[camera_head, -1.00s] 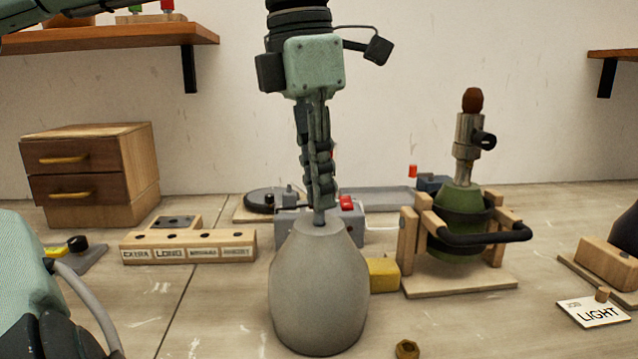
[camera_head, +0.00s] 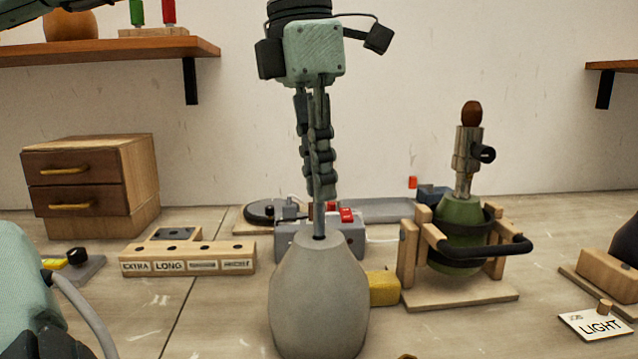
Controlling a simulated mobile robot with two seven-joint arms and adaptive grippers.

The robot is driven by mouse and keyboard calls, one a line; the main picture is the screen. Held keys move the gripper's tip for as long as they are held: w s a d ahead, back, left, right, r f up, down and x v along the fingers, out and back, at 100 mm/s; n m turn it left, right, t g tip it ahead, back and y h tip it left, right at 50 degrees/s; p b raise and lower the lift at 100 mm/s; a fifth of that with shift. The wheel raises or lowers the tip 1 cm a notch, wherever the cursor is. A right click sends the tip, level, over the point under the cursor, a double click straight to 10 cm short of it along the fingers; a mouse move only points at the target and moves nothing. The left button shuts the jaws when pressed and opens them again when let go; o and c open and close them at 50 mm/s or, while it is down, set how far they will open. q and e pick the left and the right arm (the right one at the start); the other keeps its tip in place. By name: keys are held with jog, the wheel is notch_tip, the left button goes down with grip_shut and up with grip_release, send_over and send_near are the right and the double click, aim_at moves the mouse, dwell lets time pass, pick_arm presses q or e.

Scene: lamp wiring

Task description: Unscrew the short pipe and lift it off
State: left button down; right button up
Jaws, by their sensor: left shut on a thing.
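The grey vase-shaped lamp base (camera_head: 318,295) stands upright on the table in the middle of the view. A thin grey pipe (camera_head: 319,215) stands upright over the hole in its top. My left gripper (camera_head: 322,185) points down above the base, with its fingers shut on the pipe. The pipe's lower end is at the dark hole; I cannot tell whether it is still inside or just clear. The pipe's upper part is mostly hidden by the fingers. My right gripper is not in view.
A green lamp (camera_head: 462,222) stands in a wooden cradle (camera_head: 462,294) at right. A labelled wooden rack (camera_head: 188,258) and a drawer box (camera_head: 90,180) are at left. A yellow block (camera_head: 384,288) and a grey box with a red switch (camera_head: 290,237) are close behind the base.

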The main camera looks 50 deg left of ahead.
pick_arm(q)
jog(key=shift+r, duration=2.1)
